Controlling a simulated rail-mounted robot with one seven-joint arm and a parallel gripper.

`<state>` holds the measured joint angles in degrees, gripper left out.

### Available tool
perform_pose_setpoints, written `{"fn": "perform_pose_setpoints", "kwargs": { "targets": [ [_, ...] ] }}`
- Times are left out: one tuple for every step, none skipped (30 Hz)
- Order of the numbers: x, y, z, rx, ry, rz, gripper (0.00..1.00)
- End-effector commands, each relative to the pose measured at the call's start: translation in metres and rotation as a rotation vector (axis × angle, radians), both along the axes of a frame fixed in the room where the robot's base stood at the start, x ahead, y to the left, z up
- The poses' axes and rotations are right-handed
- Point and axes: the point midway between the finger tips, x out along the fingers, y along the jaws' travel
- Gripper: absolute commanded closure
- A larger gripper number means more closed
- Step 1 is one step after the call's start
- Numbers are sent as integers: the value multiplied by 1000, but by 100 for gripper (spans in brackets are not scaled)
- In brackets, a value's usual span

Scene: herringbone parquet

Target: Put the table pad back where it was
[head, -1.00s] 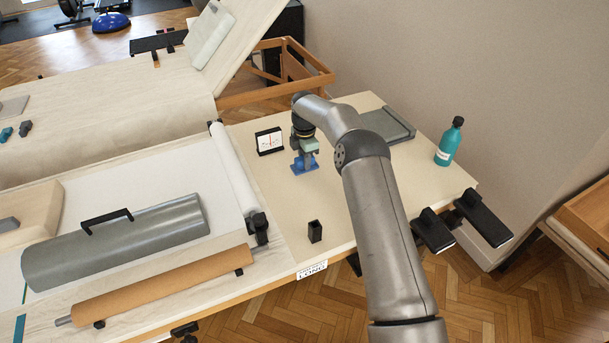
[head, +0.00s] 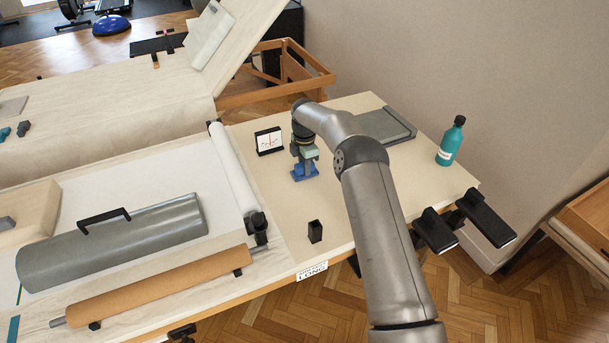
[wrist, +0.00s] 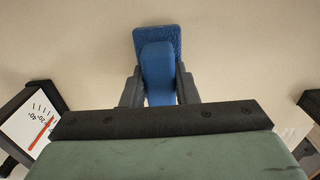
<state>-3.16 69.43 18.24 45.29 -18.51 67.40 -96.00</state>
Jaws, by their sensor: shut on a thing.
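My gripper (wrist: 159,88) is shut on the upright grip of a blue pad-like piece (wrist: 157,38) with a flat, textured base; I take this to be the table pad. The fingers hide the sides of the grip.
A dial gauge (head: 269,141) stands just left of my gripper. A small black holder (head: 315,232) stands nearer. A grey tray (head: 386,127) and a teal bottle (head: 451,142) are to the right. A white roll (head: 233,172) borders the left. The tabletop between holder and bottle is clear.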

Motion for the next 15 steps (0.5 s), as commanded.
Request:
{"fn": "perform_pose_setpoints", "kwargs": {
  "targets": [
    [0, 0, 0, 0, 0, 0, 96],
    [0, 0, 0, 0, 0, 0, 96],
    [0, 0, 0, 0, 0, 0, 96],
    [0, 0, -1, 0, 0, 0, 96],
    [0, 0, -1, 0, 0, 0, 96],
    [0, 0, -2, 0, 0, 0, 96],
    [0, 0, -2, 0, 0, 0, 96],
    [0, 0, -3, 0, 0, 0, 96],
    [0, 0, -4, 0, 0, 0, 96],
    [0, 0, -5, 0, 0, 0, 96],
    [0, 0, -5, 0, 0, 0, 96],
    [0, 0, -6, 0, 0, 0, 96],
    [0, 0, -7, 0, 0, 0, 96],
    [0, 0, -6, 0, 0, 0, 70],
    [0, 0, -6, 0, 0, 0, 59]
  ]
}}
